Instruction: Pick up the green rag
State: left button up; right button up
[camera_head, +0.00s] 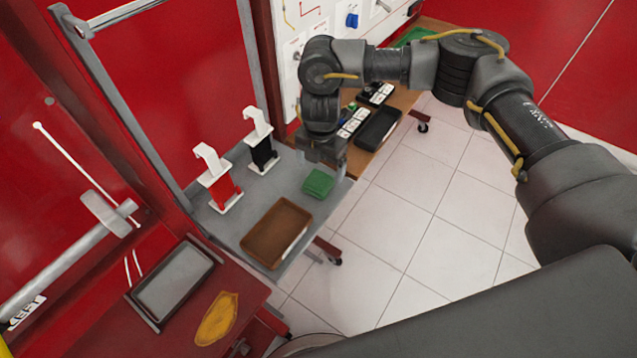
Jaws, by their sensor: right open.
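The green rag (318,183) is a small folded square lying on the grey cart top, near its right edge. My right gripper (325,163) hangs just above and behind the rag, pointing down. Its jaws are open and small in the picture, and I see nothing between them. I cannot tell whether a fingertip touches the rag. My left gripper is not in the view.
A brown tray (277,233) sits in front of the rag. Red and black bottles (223,190) with white tops stand to the left. A yellow cloth (217,318) and a dark tray (174,283) lie on the red surface. Tiled floor is open at right.

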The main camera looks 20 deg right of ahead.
aim_at(319, 181)
jog(key=shift+f, duration=0.4)
jog(key=f, duration=0.1)
jog(key=f+p, duration=0.1)
jog(key=f, duration=0.1)
jog(key=shift+w+a+f, duration=0.1)
jog(key=shift+a+f, duration=0.1)
jog(key=shift+f, duration=0.45)
jog(key=c, duration=1.1)
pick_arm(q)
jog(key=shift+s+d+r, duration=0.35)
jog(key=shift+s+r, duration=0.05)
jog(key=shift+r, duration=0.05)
pick_arm(e)
jog(key=shift+o, duration=0.2)
jog(key=shift+r, duration=0.15)
